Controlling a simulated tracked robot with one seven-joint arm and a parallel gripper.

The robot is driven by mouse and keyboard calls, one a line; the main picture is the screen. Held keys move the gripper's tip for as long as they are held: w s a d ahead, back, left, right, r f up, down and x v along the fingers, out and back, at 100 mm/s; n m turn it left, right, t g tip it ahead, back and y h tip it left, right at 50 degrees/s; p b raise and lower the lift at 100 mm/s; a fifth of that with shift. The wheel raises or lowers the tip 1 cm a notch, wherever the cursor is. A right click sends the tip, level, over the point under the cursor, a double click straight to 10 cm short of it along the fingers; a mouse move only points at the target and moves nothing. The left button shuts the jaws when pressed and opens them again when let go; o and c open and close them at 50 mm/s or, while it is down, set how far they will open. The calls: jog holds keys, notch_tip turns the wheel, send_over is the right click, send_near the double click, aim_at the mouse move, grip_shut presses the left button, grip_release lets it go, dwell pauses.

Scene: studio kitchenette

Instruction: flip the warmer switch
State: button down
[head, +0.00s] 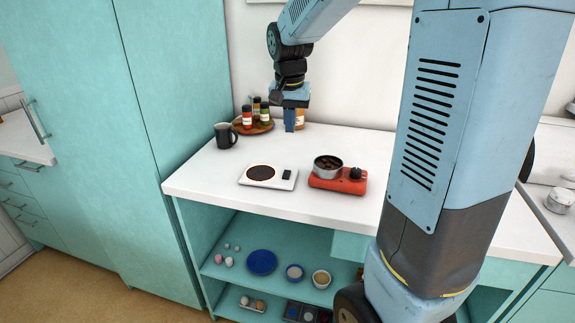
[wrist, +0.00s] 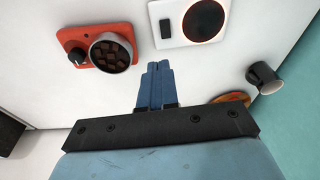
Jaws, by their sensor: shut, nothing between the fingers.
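The warmer is a flat white unit (head: 254,183) on the white counter, with a dark round plate (head: 261,172) and a small black switch (head: 287,174) at its right end. In the wrist view the warmer (wrist: 179,38) is at the top, its plate (wrist: 203,20) edged by a thin orange ring and its switch (wrist: 166,28) beside the plate. My gripper (head: 289,130) points down above the back of the counter, apart from the warmer. Its blue fingers (wrist: 158,66) are shut together and empty, and appear just below the switch end in the wrist view.
A red burner (head: 336,184) with a knob holds a steel pot (head: 327,173) of dark chunks, right of the warmer. A black mug (head: 225,135) and a wooden tray (head: 240,128) with several bottles stand at the back left. The front counter strip is clear.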

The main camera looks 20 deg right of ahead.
aim_at(288, 172)
jog(key=w+f, duration=0.1)
jog(key=f, duration=0.4)
jog(key=w+f, duration=0.1)
jog(key=f, duration=0.4)
jog(key=w+d+f, duration=0.1)
jog(key=f, duration=0.4)
jog(key=shift+w+f, duration=0.2)
jog(key=shift+w, duration=0.15)
jog(key=shift+a, duration=0.15)
